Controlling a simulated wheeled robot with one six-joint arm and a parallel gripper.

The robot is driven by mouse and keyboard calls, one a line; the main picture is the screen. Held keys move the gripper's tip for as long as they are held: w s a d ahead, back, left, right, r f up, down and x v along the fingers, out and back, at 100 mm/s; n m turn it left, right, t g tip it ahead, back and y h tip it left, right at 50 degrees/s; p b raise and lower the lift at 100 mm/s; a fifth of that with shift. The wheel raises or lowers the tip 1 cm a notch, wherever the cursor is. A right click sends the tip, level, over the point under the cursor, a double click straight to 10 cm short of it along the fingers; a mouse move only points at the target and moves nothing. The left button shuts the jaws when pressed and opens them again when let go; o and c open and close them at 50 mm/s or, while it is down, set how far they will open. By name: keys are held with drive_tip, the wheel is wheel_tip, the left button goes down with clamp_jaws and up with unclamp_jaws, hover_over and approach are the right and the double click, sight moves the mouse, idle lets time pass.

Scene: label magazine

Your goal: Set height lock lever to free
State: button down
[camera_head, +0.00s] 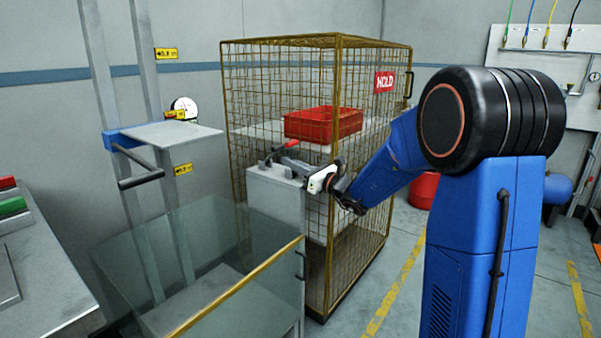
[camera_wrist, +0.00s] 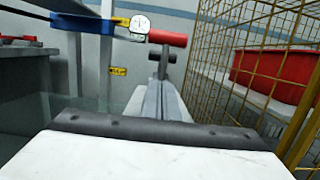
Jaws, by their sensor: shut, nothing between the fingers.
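A red cylindrical grip (camera_wrist: 167,38), which looks like the height lock lever's handle, shows just beyond my fingertips in the wrist view. In the head view a small red piece (camera_head: 292,143) shows by my fingers. My gripper (camera_head: 271,157) is shut and empty, reaching left over a pale grey box (camera_head: 275,203). In the wrist view its two fingers (camera_wrist: 164,60) lie together and point at the grip. I cannot tell whether they touch it. The lever's arm and pivot are hidden, so its setting cannot be read.
A yellow wire cage (camera_head: 335,240) stands behind and right of the gripper, with a red bin (camera_head: 340,123) inside. A blue carriage with a grey platform (camera_head: 175,136) and a dial (camera_head: 186,104) is at left. A glass guard (camera_head: 200,265) stands in front.

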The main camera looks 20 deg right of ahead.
sight(280, 148)
drive_tip(key=shift+w+a+r, duration=0.2)
drive_tip(key=shift+w+r, duration=0.05)
drive_tip(key=shift+r, duration=0.2)
drive_tip(key=shift+w+a+r, duration=0.15)
drive_tip(key=shift+w+r, duration=0.1)
drive_tip(key=shift+r, duration=0.2)
drive_tip(key=shift+w+a+r+g+h, duration=0.2)
drive_tip(key=shift+r+g+h, duration=0.1)
drive_tip(key=shift+r+g, duration=0.3)
drive_tip(key=shift+w+a+r, duration=0.2)
drive_tip(key=shift+w+r, duration=0.15)
drive_tip(key=shift+r, duration=0.2)
